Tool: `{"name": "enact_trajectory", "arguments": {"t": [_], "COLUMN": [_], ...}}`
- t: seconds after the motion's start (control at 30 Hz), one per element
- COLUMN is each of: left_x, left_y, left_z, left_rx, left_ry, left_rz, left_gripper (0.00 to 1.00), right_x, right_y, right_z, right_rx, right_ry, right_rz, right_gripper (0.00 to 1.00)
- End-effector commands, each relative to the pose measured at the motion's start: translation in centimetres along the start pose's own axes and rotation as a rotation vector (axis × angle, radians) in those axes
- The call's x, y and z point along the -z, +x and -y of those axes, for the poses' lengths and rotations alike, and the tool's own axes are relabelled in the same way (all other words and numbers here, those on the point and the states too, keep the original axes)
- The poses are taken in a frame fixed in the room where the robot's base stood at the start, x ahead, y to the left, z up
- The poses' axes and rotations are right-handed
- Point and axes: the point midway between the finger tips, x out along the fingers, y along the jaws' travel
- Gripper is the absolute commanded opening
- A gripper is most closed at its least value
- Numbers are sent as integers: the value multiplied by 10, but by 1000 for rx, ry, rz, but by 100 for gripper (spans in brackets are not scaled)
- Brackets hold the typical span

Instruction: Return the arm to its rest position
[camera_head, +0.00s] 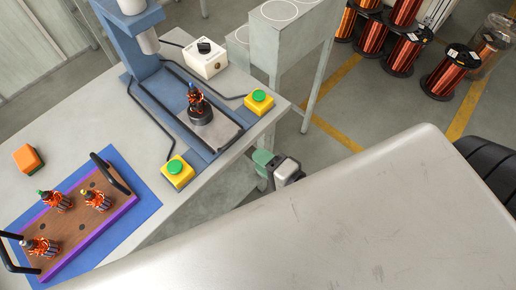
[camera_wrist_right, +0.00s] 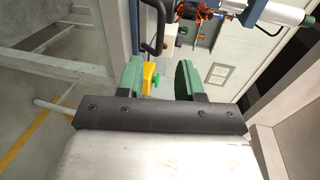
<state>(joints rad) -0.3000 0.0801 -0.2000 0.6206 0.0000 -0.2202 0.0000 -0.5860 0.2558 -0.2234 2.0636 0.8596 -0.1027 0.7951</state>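My right gripper (camera_head: 262,158) has green fingers and is beside the table's right edge, apart from the press and the buttons. In the right wrist view its two fingers (camera_wrist_right: 160,66) stand apart with nothing held between them. A yellow box with a green button (camera_wrist_right: 149,77) shows beyond the gap. My left gripper is not in view. An armature with orange windings (camera_head: 197,101) stands on the round black holder of the blue press (camera_head: 134,38). Several more armatures stand in the brown tray (camera_head: 85,232) at the left.
Two yellow button boxes (camera_head: 178,172) (camera_head: 259,102) flank the press's front. A white control box (camera_head: 204,59) stands behind. An orange block (camera_head: 28,158) lies at the far left. Grey cabinets (camera_head: 285,50) and copper wire spools (camera_head: 447,73) stand beyond. Open floor (camera_head: 380,105) lies between.

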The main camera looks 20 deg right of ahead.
Motion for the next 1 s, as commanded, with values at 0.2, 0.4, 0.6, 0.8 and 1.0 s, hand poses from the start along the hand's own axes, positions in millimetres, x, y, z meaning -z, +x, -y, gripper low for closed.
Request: {"name": "enact_trajectory", "arguments": {"t": [0.2,0.4,0.6,0.8,1.0], "left_x": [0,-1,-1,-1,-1], "left_y": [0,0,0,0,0], "left_z": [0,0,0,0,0], "left_rx": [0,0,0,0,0], "left_ry": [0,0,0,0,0], "left_rz": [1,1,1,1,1], "left_gripper": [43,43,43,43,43], "right_x": [0,0,6,18,14], "right_y": [0,0,7,-2,-56], "right_z": [0,0,-51,-192,-331], "right_rx": [0,-1,-109,-429,-768], "right_ry": [0,-1,-118,-467,-828], "right_rz": [0,0,-11,45,273], "right_gripper": [36,36,36,36,36]}}
